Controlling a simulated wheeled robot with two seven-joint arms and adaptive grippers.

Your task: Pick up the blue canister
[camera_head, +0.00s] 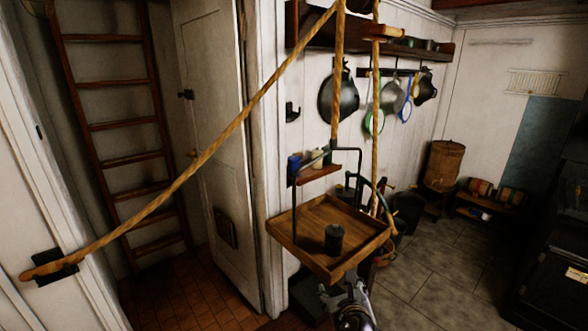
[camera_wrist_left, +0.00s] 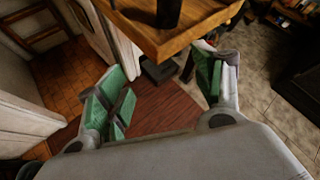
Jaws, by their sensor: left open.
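A small dark canister (camera_head: 334,238) stands upright on the wooden tray (camera_head: 290,238), near its front. Its colour looks nearly black here, so I cannot tell whether it is blue. The lower part of a dark cylinder (camera_wrist_left: 168,12) also shows at the top of the left wrist view, on the tray (camera_wrist_left: 190,40). A small blue container (camera_head: 293,165) stands on the little shelf behind the tray. My left gripper (camera_head: 347,284) is below the tray's front edge. In the left wrist view its green-padded fingers (camera_wrist_left: 162,88) are wide apart, with nothing between them. My right gripper is not in view.
Ropes (camera_head: 376,130) and dark metal rods stand around the tray. A slanted rope (camera_head: 190,172) crosses the left side. A ladder (camera_head: 112,125) and white door (camera_head: 222,150) are at left. Pans (camera_head: 339,96) hang behind. The stone floor (camera_head: 440,275) at right is largely clear.

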